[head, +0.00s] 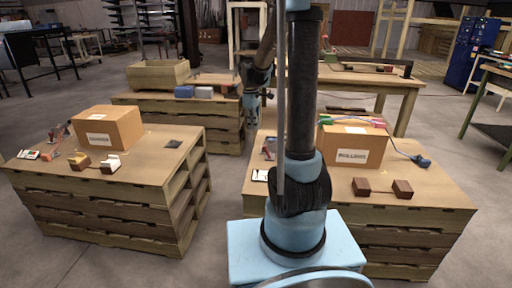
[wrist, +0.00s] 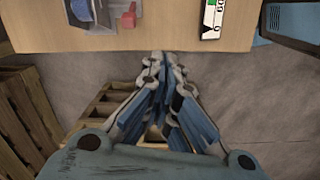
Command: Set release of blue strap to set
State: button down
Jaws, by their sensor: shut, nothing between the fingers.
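A cardboard box (head: 352,146) with a white label stands on the right pallet stack (head: 440,190). In the wrist view my gripper (wrist: 163,65) is shut and empty, near a wooden top's edge.
A grey item with a red part (wrist: 127,18) and a white-and-black item (wrist: 212,18) lie on the wooden top. Another boxed pallet stack (head: 110,225) stands left, across open floor (head: 225,200).

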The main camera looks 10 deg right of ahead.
aim_at(267, 151)
jog(key=w+a+f+n, duration=0.2)
jog(key=w+f, duration=0.4)
jog(key=w, duration=0.1)
jog(key=shift+a+n+g, duration=0.2)
jog(key=shift+n+g, duration=0.1)
jog(key=f, duration=0.3)
jog(key=d+f, duration=0.1)
jog(key=f, duration=0.5)
jog(key=shift+s+d+f, duration=0.15)
jog(key=shift+d+f, duration=0.1)
jog(key=shift+f, duration=0.15)
jog(key=shift+s+d+r, duration=0.25)
jog(key=shift+d+r, duration=0.15)
jog(key=shift+d, duration=0.35)
jog(key=shift+s+d+r, duration=0.2)
jog(key=shift+d+r, duration=0.2)
jog(key=shift+d, duration=0.3)
jog(key=shift+r, duration=0.1)
